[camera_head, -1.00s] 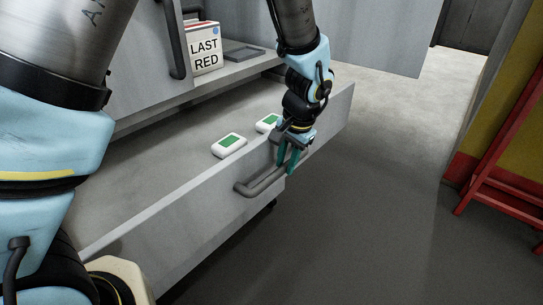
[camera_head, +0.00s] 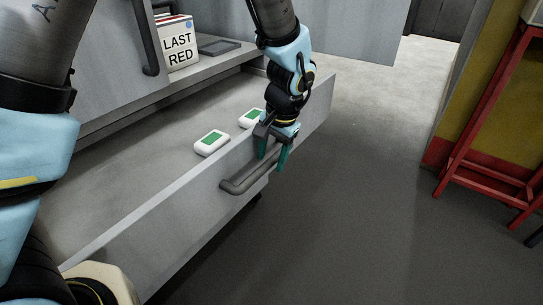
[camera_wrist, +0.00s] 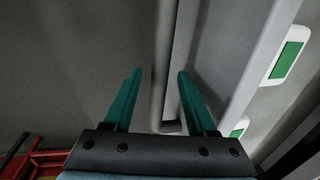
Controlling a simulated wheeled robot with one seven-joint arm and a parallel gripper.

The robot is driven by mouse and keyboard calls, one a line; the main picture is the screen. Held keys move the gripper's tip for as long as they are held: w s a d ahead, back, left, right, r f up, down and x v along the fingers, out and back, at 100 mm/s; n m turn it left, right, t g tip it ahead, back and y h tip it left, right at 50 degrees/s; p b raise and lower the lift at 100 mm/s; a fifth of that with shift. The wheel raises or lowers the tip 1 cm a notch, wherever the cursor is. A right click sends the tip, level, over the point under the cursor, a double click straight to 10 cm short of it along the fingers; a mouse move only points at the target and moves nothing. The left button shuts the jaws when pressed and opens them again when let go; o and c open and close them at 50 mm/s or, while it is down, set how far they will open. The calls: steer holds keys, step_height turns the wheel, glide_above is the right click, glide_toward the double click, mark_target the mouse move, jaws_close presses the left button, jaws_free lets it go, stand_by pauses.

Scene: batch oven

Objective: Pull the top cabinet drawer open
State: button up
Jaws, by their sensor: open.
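The top cabinet drawer (camera_head: 170,220) stands pulled out, its inside in view. Its dark grey bar handle (camera_head: 238,184) is on the front face. My gripper (camera_head: 273,160) is open at the right end of the handle, its teal fingers pointing down. In the wrist view the handle (camera_wrist: 168,100) lies between the spread fingers of my gripper (camera_wrist: 155,95). Whether a finger touches it I cannot tell. Two white devices with green faces, one nearer (camera_head: 211,142) and one farther (camera_head: 251,118), lie in the drawer.
A box marked LAST RED (camera_head: 179,45) and a dark flat tray (camera_head: 219,47) sit in the cabinet above the drawer. An open cabinet door (camera_head: 345,25) stands behind. A red metal stand (camera_head: 478,150) is at the right. The floor (camera_head: 365,210) between is clear.

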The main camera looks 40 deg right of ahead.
step_height(320, 180, up, 11)
steer(key=s+b, duration=0.1)
steer(key=s, duration=0.1)
steer(key=shift+d+f, duration=0.2)
steer(key=shift+d, duration=0.1)
steer(key=shift+w+a, duration=0.1)
stand_by(0.4)
steer(key=w+a+n+g, duration=0.1)
steer(key=w+a+n, duration=0.2)
steer(key=w+a, duration=0.55)
steer(key=w+a+n, duration=0.3)
steer(key=w+a, duration=0.2)
steer(key=a, duration=0.6)
steer(key=a+f+n, duration=0.2)
steer(key=a+n, duration=0.5)
steer(key=a, duration=1.4)
steer(key=shift+s+n+h, duration=0.3)
steer(key=shift+h, duration=0.1)
